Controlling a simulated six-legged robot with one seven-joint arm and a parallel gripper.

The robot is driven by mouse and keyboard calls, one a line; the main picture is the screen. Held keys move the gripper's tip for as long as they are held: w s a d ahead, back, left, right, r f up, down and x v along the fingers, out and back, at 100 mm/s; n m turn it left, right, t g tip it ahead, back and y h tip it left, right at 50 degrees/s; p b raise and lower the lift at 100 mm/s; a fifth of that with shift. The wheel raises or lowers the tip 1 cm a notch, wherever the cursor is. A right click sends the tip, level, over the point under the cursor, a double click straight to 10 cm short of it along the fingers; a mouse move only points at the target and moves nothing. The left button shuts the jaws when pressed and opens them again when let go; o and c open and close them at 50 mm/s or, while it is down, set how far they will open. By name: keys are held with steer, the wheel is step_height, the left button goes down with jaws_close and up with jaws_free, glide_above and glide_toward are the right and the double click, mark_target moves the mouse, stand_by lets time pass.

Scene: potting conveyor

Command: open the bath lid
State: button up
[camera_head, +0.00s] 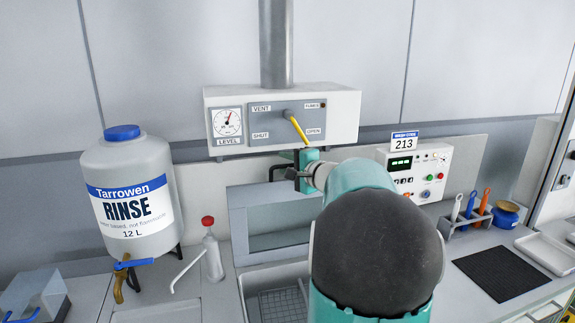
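The bath (246,300) is at the bottom centre, with a wire grid (283,302) inside, partly hidden by my arm. A grey framed panel with a pale window, seemingly the bath lid (238,222), stands raised behind the bath, so the bath's left part is uncovered. A dark bar handle (272,172) shows at the panel's top. My gripper (303,168) is at the handle's right end, just under the vent box. Contact with the handle and the finger opening cannot be made out. My arm hides the panel's right side.
The vent box (350,108) with a yellow lever (297,128) hangs close above my gripper. A rinse tank (100,170) and wash bottle (213,258) stand left. A control box (433,160), tool holder (462,222) and black mat (500,274) are right.

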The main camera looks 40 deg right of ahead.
jaws_close()
steer(key=s+a+f, duration=0.1)
steer(key=s+a, duration=0.3)
steer(key=s, duration=0.4)
steer(key=shift+s+a+f, duration=0.2)
steer(key=shift+s+a, duration=0.05)
steer(key=shift+a, duration=0.05)
jaws_free()
steer(key=shift+s+a, duration=0.1)
steer(key=shift+s, duration=0.05)
steer(key=s+a+r, duration=0.1)
steer(key=s, duration=1.2)
steer(key=shift+s+a, duration=0.15)
